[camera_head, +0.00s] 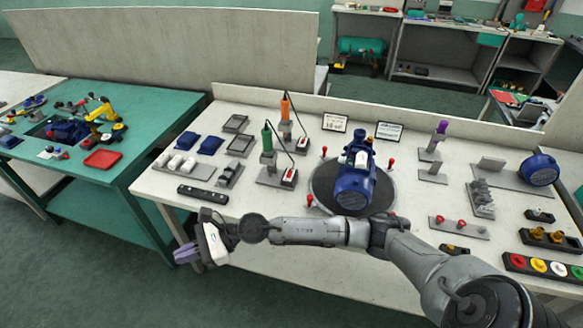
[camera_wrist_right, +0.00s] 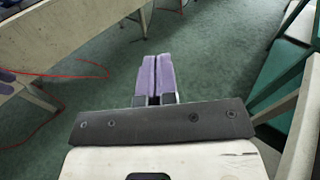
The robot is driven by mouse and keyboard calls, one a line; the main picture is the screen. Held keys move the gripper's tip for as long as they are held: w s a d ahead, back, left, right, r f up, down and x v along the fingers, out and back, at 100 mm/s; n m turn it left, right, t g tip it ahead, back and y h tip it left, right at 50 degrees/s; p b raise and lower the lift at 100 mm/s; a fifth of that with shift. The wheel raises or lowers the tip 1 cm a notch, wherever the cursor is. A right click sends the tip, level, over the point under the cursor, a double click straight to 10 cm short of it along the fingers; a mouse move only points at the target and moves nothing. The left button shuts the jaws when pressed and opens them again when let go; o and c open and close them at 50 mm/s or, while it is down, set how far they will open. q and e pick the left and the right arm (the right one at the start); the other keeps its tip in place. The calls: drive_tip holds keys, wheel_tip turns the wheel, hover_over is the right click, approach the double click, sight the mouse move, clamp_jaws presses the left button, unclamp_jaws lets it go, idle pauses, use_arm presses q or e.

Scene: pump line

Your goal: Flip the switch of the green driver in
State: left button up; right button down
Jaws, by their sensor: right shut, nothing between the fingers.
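The green driver (camera_head: 267,138) stands upright in a grey holder on the white table, left of the blue pump. A small white switch box with a red part (camera_head: 289,177) sits on its base plate, joined by a dark cable. The switch's position is too small to tell. An orange driver (camera_head: 286,107) with a similar switch box (camera_head: 303,144) stands just behind it. My right gripper (camera_head: 187,255) is shut and empty beyond the table's front left edge, well left of and nearer than the green driver. Its purple fingers (camera_wrist_right: 153,78) touch each other above the floor in the wrist view. My left gripper is out of view.
The blue pump (camera_head: 355,185) stands on a dark round plate (camera_head: 322,183) among red-topped pins. A black bar (camera_head: 203,195) lies near the front left edge. Blue and grey trays are left of the drivers. A green table (camera_head: 90,180) stands at the left.

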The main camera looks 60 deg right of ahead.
drive_tip(key=w+d+f+n+g+h, duration=0.2)
drive_tip(key=d+n+h, duration=0.15)
drive_tip(key=d, duration=0.25)
drive_tip(key=w+d+f+n+g+h, duration=0.1)
drive_tip(key=d+n+g+h, duration=0.15)
drive_tip(key=d+n, duration=0.2)
wheel_tip(320, 180, up, 7)
drive_tip(key=g+h+b, duration=0.1)
drive_tip(key=g+h, duration=0.3)
drive_tip(key=h, duration=0.8)
hover_over(289, 174)
drive_tip(key=s+a, duration=0.2)
drive_tip(key=a, duration=0.1)
drive_tip(key=shift+w+r+n, duration=0.15)
drive_tip(key=shift+w+n, duration=0.05)
drive_tip(key=shift+n, duration=0.1)
drive_tip(key=b+x, duration=0.1)
drive_tip(key=x, duration=0.3)
drive_tip(key=b+x, duration=0.2)
drive_tip(key=x, duration=0.3)
drive_tip(key=b+x, duration=0.1)
drive_tip(key=x, duration=0.4)
drive_tip(key=shift+a, duration=0.35)
